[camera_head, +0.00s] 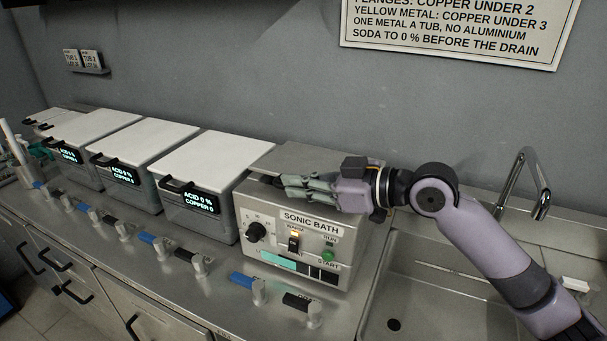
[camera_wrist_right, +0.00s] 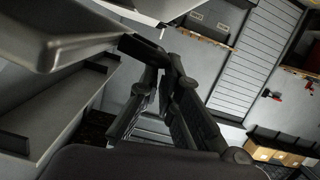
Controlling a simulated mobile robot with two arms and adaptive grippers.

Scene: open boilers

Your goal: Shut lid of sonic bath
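The sonic bath (camera_head: 300,240) is a grey metal box at the right end of the row, with a labelled front panel. Its grey lid (camera_head: 290,158) looks low and nearly level on the box; whether a slit stays open at the front cannot be told. My right gripper (camera_head: 290,187) reaches in from the right along the lid's front edge. Its fingers are close together at the dark lid handle (camera_head: 267,180), which partly hides behind them. In the right wrist view the fingertips (camera_wrist_right: 162,72) converge at the black handle (camera_wrist_right: 142,46). My left gripper is not in view.
Several white-lidded boilers (camera_head: 205,155) stand to the left of the bath. Blue and black taps (camera_head: 245,281) line the counter front. A sink (camera_head: 430,290) with a tall faucet (camera_head: 530,185) lies to the right, below my right arm.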

